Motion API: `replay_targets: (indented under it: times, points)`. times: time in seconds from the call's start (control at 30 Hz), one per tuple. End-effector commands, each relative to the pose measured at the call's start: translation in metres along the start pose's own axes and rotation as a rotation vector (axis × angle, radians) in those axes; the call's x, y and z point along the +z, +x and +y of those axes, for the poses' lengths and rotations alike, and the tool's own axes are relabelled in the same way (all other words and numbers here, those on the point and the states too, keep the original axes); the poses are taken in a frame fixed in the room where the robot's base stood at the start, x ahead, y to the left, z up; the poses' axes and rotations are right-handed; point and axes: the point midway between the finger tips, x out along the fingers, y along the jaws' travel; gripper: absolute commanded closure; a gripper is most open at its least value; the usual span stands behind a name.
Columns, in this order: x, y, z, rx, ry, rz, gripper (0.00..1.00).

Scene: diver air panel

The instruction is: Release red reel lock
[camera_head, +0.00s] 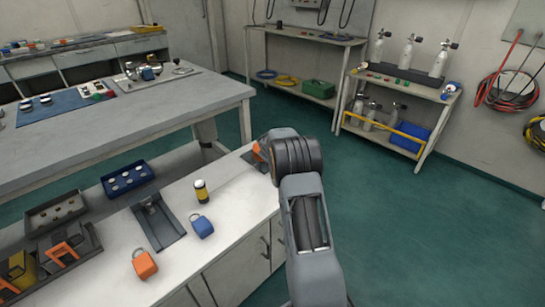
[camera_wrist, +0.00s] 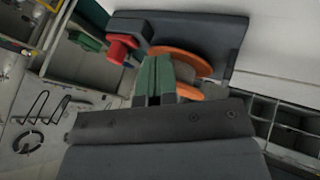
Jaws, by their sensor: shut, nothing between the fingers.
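In the wrist view, a red knob (camera_wrist: 122,48) sticks out from a dark grey plate (camera_wrist: 225,35), left of an orange reel (camera_wrist: 185,58). It appears to be the red reel lock. My gripper (camera_wrist: 157,62) is shut and empty, its green-padded fingers together. In the picture, the fingertips overlap the orange reel and lie just right of the red knob. I cannot tell whether they touch either one. In the head view, a bit of the orange reel (camera_head: 258,152) shows beside my arm at the counter's far end. My arm hides the gripper and the red knob there.
A grey table (camera_head: 110,125) stands behind. Green floor (camera_head: 420,230) is clear at right.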

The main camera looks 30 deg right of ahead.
Motion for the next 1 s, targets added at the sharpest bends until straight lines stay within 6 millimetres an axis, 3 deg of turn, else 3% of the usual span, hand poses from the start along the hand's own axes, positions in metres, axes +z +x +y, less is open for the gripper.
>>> replay_targets:
  times: [0.03,0.1,0.4,0.6,1.0]
  points:
    - [-0.003,-0.018,0.005,0.003,0.002,0.003,1.00]
    - [-0.002,-0.032,0.005,0.002,0.004,0.002,1.00]
    - [0.000,-0.080,0.005,0.002,0.004,-0.001,1.00]
    - [0.001,-0.094,0.005,0.002,0.005,-0.002,1.00]
    - [0.001,-0.097,0.004,0.001,0.005,-0.003,1.00]
